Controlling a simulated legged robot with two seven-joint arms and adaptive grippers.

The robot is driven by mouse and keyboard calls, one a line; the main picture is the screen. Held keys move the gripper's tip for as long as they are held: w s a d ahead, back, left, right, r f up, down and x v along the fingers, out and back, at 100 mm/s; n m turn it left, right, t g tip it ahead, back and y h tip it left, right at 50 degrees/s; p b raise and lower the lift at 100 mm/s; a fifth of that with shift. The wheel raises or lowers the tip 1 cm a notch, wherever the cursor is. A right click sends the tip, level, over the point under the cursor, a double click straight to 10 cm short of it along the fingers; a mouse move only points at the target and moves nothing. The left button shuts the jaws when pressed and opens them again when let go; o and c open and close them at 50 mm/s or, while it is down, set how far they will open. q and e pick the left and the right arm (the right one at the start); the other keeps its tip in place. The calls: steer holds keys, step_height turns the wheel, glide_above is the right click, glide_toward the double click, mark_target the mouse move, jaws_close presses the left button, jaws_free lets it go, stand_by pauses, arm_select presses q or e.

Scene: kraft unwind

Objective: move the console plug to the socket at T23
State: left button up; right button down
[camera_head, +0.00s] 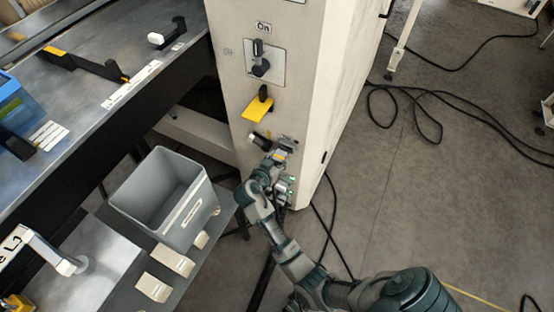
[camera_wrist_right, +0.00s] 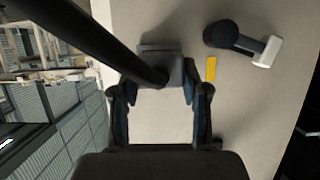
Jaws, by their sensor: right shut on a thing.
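My right gripper (camera_head: 272,165) is at the lower front of the cream cabinet (camera_head: 235,90), and its arm comes in from the bottom. In the right wrist view my right gripper (camera_wrist_right: 158,95) has its fingers on both sides of a grey block, the console plug (camera_wrist_right: 150,52). A thick black cable (camera_wrist_right: 95,35) runs across to the plug from the upper left. The plug is against or just in front of the pale panel; I cannot tell whether it is seated. Small sockets with green lights (camera_head: 290,179) show beside my wrist. The T23 label is not readable. My left gripper is out of view.
A black knob with a white end (camera_wrist_right: 240,43) sticks out beside the plug; a yellow strip (camera_wrist_right: 211,68) is nearby. Above on the cabinet are a yellow bracket (camera_head: 257,108) and a switch (camera_head: 260,67). A grey bin (camera_head: 152,214) stands left. Cables (camera_head: 420,95) lie on the floor.

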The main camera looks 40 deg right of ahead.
steer(key=shift+d, duration=0.15)
steer(key=shift+w+d, duration=0.3)
steer(key=shift+d, duration=0.35)
stand_by(1.3)
steer(key=c, duration=0.5)
jaws_free()
steer(key=shift+f, duration=0.1)
steer(key=shift+s+a, duration=0.1)
steer(key=shift+a, duration=0.15)
steer(key=v, duration=1.1)
steer(key=shift+a, duration=0.2)
